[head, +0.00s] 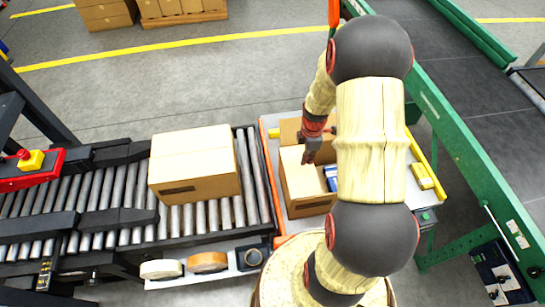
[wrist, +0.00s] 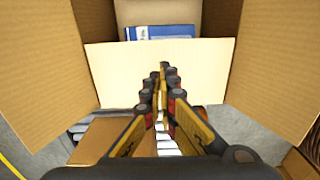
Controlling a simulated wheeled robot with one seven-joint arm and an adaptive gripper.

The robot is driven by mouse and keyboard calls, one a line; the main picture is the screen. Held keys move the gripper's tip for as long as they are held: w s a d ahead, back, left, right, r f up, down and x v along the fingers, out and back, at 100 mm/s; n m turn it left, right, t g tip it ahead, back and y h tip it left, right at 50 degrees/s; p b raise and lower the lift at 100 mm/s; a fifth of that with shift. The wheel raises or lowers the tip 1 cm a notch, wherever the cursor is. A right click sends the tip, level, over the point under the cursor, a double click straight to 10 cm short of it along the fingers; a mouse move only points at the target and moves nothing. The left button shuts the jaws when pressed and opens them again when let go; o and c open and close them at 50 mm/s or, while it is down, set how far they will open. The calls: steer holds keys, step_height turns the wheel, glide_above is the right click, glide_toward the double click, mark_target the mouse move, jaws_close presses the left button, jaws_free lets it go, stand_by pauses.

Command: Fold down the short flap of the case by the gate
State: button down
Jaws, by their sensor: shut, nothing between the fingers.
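The open case (head: 306,205) stands on the table right of the roller conveyor, partly hidden by my arm. Its short flap (head: 300,166) on the conveyor side lies inward, roughly level over part of the opening; it is the pale panel (wrist: 112,72) in the wrist view. Beyond it a blue-and-white item (wrist: 160,33) shows inside, also in the head view (head: 331,180). The long flaps stand up on the left (wrist: 40,60) and right (wrist: 282,70). My gripper (head: 308,160) is shut and empty over the short flap, its tips (wrist: 162,68) in front of the panel; contact is unclear.
A closed carton (head: 195,165) sits on the rollers, left of an orange strip (head: 268,178) at the table's edge. Tape rolls (head: 207,262) lie on a front shelf. A yellow item (head: 421,176) lies right of my arm. A green-framed conveyor (head: 450,130) runs along the right.

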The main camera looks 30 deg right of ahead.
steer(key=shift+r+p, duration=1.8)
steer(key=shift+r, duration=1.15)
